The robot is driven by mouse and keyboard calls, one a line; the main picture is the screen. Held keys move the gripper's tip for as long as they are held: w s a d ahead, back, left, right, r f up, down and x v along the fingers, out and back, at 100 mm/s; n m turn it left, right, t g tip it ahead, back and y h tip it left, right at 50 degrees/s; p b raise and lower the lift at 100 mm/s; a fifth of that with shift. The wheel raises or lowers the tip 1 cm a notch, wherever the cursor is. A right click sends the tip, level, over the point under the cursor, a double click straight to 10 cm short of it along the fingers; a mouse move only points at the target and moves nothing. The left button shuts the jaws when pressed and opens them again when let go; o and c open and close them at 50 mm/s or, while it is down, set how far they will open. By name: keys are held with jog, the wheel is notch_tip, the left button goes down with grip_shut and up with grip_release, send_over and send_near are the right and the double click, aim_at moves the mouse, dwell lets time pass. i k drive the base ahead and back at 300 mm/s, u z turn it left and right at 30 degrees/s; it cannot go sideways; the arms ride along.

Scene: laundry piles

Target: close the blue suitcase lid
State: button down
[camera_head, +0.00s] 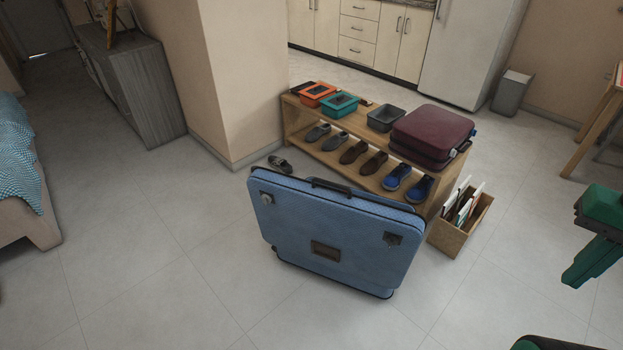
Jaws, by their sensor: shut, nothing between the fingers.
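The blue suitcase (335,240) stands on the tiled floor in the middle of the view, in front of a low wooden bench. Its broad blue panel faces me, with metal latches near the upper corners and a dark plate low in the middle. A dark handle shows at its top edge. A strip of a second blue part shows behind the top right edge, apparently at an angle to the front panel. The inside and hinge are hidden. My gripper (577,276), green, is at the right edge, shut and empty, well apart from the suitcase.
The wooden bench (300,113) holds trays, a maroon case (432,133) and several shoes. A wooden box (447,238) of papers stands right of the suitcase. A loose shoe (280,164) lies behind it. Floor is clear at left and in front. A bed (25,205) is far left.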

aim_at(347, 232)
jog(key=z, duration=0.05)
jog(key=i, duration=1)
jog(key=u, duration=0.05)
